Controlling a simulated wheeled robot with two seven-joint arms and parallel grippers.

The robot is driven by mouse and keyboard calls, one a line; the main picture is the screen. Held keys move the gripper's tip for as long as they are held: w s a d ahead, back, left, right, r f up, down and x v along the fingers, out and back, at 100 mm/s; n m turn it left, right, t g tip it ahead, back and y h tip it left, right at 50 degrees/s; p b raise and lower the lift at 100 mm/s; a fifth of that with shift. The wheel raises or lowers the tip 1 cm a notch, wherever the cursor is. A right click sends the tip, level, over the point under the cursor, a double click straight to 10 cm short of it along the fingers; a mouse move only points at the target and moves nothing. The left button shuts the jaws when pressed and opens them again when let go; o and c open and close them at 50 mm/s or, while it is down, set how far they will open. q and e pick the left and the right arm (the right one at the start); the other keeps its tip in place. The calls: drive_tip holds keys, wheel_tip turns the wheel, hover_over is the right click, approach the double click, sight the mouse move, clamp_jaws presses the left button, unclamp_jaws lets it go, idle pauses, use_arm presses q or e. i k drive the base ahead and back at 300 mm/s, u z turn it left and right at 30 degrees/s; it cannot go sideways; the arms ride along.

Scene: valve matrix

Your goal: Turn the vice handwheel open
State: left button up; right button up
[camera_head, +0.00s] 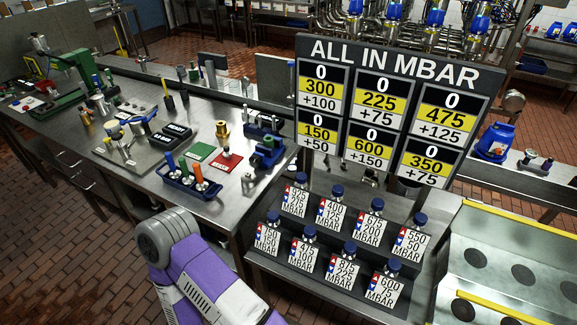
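A small blue vice (268,152) appears to stand near the right end of the metal workbench (207,213). Its handwheel is too small to make out, so I cannot tell how far it is turned. One of my purple and grey arm links rises from the bottom edge, in front of the bench. Neither of my grippers is in view.
A blue rack (188,183) with coloured handles, a green mat (197,151) and a red mat (226,161) lie near the vice. A green machine (68,92) is at the bench's far left. A sign (400,58) and a stepped rack of labelled bottles (300,266) stand to the right.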

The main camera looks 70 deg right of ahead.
sight(255, 160)
drive_tip(key=k, duration=0.1)
drive_tip(key=z, duration=1.25)
